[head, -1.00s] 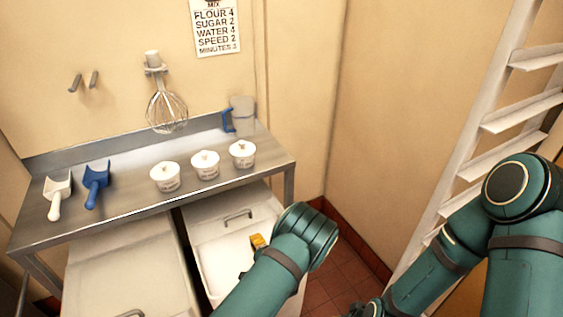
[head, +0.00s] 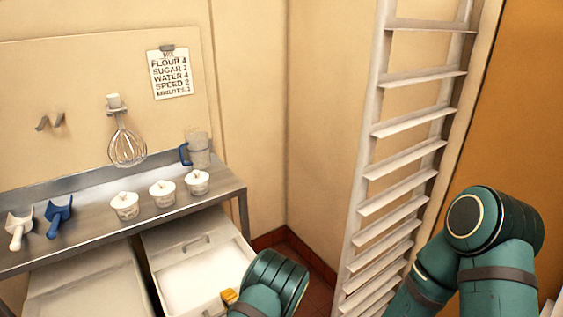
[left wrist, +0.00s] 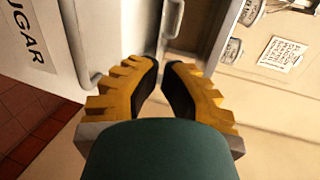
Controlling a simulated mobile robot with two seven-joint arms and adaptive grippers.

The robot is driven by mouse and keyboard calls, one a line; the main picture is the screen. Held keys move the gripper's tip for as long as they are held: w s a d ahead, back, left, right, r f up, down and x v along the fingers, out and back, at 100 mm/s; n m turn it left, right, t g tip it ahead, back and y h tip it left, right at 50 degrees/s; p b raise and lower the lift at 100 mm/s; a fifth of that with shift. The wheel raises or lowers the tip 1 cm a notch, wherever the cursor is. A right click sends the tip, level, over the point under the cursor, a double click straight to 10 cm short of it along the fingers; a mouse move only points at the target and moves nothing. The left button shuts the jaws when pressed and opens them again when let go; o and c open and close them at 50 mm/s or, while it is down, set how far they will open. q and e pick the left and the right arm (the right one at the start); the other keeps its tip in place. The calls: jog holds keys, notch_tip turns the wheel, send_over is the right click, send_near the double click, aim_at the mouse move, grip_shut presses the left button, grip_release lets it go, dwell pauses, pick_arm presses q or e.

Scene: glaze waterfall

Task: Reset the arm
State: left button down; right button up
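My left arm comes in from the bottom of the head view. Its left gripper (head: 229,296) shows only as a small yellow piece in front of the white bin under the table. In the left wrist view, the left gripper (left wrist: 160,66) has two yellow fingers with dark pads, a narrow gap between their tips and nothing held. A bin labelled "SUGAR" (left wrist: 27,38) is at the upper left there. My right arm (head: 490,225) is bent at the right of the head view; its gripper is out of frame.
A steel table (head: 95,235) holds three white tubs (head: 162,193), a white scoop (head: 17,228), a blue scoop (head: 59,214) and a jug (head: 198,150). Lidded bins (head: 85,290) stand below. A whisk (head: 127,147) hangs on the wall. A tall white rack (head: 395,180) stands near my right arm.

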pick_arm(q)
jog(key=s+a+f+n+g+h, duration=0.1)
jog(key=s+a+f+n+g, duration=0.2)
jog(key=s+g, duration=0.55)
jog(key=s+a+f+n+g+h, duration=0.15)
jog(key=s+f+g, duration=0.3)
jog(key=s, duration=0.65)
jog(key=s+d+r+n+g+h, duration=0.2)
jog(key=s+d+n+g+h, duration=0.1)
jog(key=s+d+h, duration=0.45)
jog(key=w+d+r+n+t+h, duration=0.2)
jog(key=r+n+t, duration=0.3)
jog(key=r, duration=0.3)
jog(key=shift+w+d+t+h, duration=0.3)
jog(key=shift+d+t+h, duration=0.1)
jog(key=shift+d+h, duration=0.2)
jog(key=shift+a, duration=0.15)
